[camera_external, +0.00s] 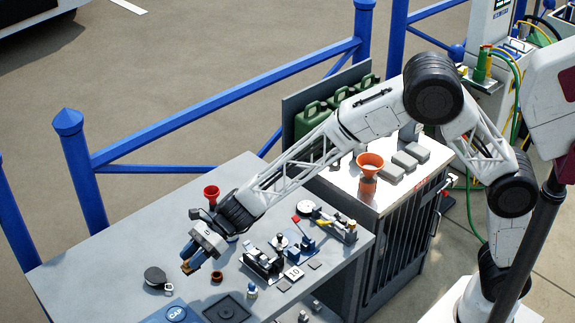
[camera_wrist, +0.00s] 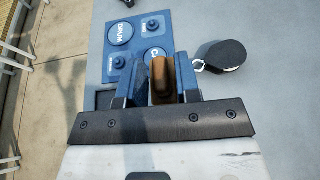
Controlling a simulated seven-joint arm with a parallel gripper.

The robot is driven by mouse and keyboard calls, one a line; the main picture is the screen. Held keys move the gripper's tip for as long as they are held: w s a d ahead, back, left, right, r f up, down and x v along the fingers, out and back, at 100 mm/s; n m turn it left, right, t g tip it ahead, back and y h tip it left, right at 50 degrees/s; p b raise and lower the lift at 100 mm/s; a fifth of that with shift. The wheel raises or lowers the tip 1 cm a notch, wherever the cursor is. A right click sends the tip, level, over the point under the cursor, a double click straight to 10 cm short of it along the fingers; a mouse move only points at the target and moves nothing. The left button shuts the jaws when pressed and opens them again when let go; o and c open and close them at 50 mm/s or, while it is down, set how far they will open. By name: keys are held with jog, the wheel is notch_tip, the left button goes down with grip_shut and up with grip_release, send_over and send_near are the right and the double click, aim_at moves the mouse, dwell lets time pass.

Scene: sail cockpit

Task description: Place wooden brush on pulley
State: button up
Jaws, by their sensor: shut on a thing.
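My gripper (camera_external: 190,257) is above the near-left part of the grey table. In the wrist view its two blue fingers (camera_wrist: 161,85) are shut on the wooden brush (camera_wrist: 162,80), a brown rounded block. The brush also shows as an orange-brown bit at the fingertips in the external view (camera_external: 186,268); most of it is hidden there. The pulley (camera_wrist: 226,56) is a black rounded body with a metal shackle. It lies on the table, right of the fingers in the wrist view and left of the gripper in the external view (camera_external: 156,276). Brush and pulley are apart.
A blue labelled board (camera_wrist: 133,48) lies on the table (camera_external: 110,240) near the pulley. A dark tray (camera_external: 227,309), a small brown cup (camera_external: 217,277), a bottle (camera_external: 252,291), a red funnel (camera_external: 211,193) and small machines (camera_external: 264,259) stand around. The table's far-left part is clear.

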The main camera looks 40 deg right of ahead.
jog(key=shift+d, duration=0.1)
jog(key=d, duration=0.1)
jog(key=d+f, duration=0.1)
jog(key=d, duration=0.1)
jog(key=s+d, duration=0.1)
jog(key=shift+d+f, duration=0.15)
jog(key=shift+f, duration=0.2)
dwell(0.3)
send_over(158, 274)
jog(key=shift+s+f, duration=0.1)
jog(key=shift+f, duration=0.6)
dwell(0.5)
jog(key=shift+f, duration=1.75)
jog(key=shift+f, duration=0.2)
